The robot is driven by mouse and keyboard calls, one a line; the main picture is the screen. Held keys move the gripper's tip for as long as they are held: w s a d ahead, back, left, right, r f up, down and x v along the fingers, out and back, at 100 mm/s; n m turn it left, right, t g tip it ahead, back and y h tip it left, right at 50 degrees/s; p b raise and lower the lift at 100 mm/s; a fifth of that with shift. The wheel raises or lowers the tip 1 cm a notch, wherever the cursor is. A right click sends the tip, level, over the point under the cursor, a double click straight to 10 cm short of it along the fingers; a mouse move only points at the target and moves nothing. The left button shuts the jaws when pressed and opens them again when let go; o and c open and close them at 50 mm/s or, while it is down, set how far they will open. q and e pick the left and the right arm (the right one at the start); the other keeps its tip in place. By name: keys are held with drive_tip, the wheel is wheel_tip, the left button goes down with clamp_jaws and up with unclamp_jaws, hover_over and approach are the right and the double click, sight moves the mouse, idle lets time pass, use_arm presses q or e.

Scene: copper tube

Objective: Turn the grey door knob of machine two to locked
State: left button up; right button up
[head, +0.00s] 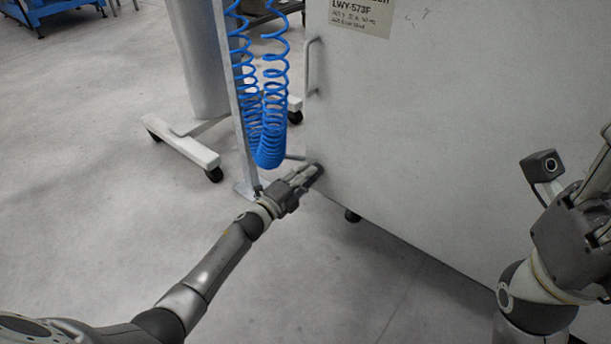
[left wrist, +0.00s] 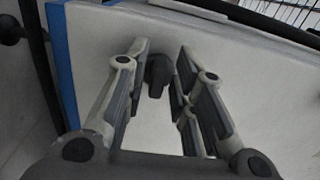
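The dark grey door knob (left wrist: 158,74) sits on the pale panel in the left wrist view, between the two fingers of my left gripper (left wrist: 162,55). The fingers are spread, with a visible gap on each side of the knob. In the head view my left gripper (head: 305,178) is at the lower left edge of the large pale grey machine (head: 440,130); the knob is hard to make out there. My right gripper (head: 598,185) is at the right edge of the head view, partly cut off, and its opening cannot be told.
A label (head: 362,15) is on the machine's upper part, and a metal handle (head: 310,68) is on its left edge. Blue coiled hoses (head: 268,105) hang just left of the machine. A wheeled stand (head: 185,140) is behind them. The floor (head: 90,200) at left is clear.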

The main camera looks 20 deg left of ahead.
use_arm(q)
drive_tip(key=shift+o, duration=0.2)
drive_tip(key=v, duration=1.2)
idle(0.4)
drive_tip(key=shift+d+r, duration=0.1)
drive_tip(key=shift+r, duration=0.05)
